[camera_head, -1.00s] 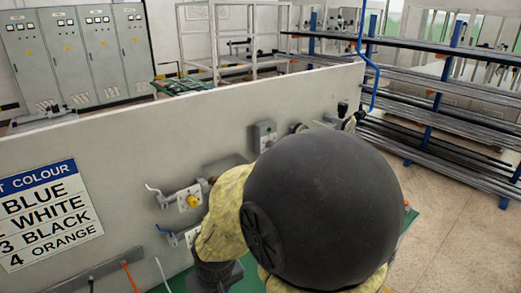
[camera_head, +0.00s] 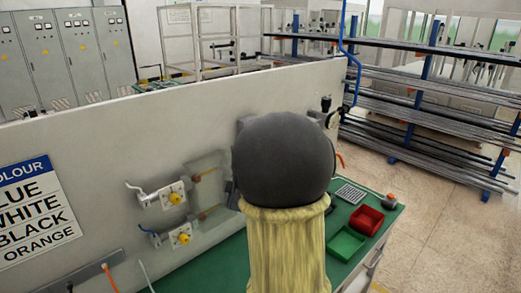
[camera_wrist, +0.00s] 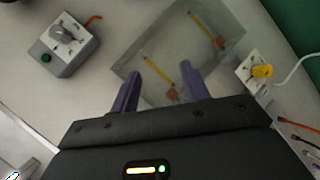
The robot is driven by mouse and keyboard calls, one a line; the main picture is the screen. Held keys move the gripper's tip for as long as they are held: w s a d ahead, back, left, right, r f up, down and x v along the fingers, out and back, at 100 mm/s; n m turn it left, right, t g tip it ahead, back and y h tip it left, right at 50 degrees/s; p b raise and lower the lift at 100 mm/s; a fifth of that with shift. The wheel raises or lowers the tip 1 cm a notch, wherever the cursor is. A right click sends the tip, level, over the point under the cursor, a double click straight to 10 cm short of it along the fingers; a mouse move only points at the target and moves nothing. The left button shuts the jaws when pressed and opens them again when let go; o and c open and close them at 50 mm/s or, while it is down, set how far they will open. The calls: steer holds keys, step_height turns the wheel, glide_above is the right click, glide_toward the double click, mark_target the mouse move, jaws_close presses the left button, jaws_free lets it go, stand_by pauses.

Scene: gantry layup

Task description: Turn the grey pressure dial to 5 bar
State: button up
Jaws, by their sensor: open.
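A grey dial (camera_wrist: 65,34) sits on the pale face of a grey box (camera_wrist: 72,60) at the upper left of the wrist view. A green button (camera_wrist: 46,58) is beside it. The scale marks are too small to read, so the setting cannot be told. My gripper (camera_wrist: 160,70) is open and empty, its two purple fingers apart over a clear cover. The dial lies up and left of the fingers, not between them. In the head view, my dark rounded arm part hides the gripper and the dial.
The clear cover (camera_wrist: 208,15) holds two yellow-orange rods. Two yellow knobs (camera_head: 176,198) (camera_head: 184,238) are on the upright panel (camera_head: 90,150). Red (camera_head: 366,219) and green (camera_head: 346,243) trays stand on the green bench top (camera_head: 215,265). Cables hang lower left.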

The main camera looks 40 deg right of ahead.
steer(key=d+r+n+t+b, duration=0.2)
steer(key=d+r+n+t, duration=0.2)
steer(key=d+n, duration=0.65)
steer(key=s+d+n+t+y+b, duration=0.1)
steer(key=s+d+n+t+y, duration=0.1)
steer(key=s+d+n+y, duration=0.2)
steer(key=s+d+n, duration=0.2)
steer(key=s+d, duration=0.1)
steer(key=d, duration=0.1)
steer(key=shift+s+d+r, duration=0.25)
steer(key=shift+s+r, duration=0.05)
steer(key=shift+r, duration=0.1)
steer(key=shift+s+n, duration=0.1)
steer(key=shift+n, duration=0.15)
steer(key=w+a+p, duration=0.1)
steer(key=w+p, duration=0.6)
steer(key=w, duration=1)
steer(key=shift+w+a, duration=0.15)
steer(key=shift+w, duration=0.1)
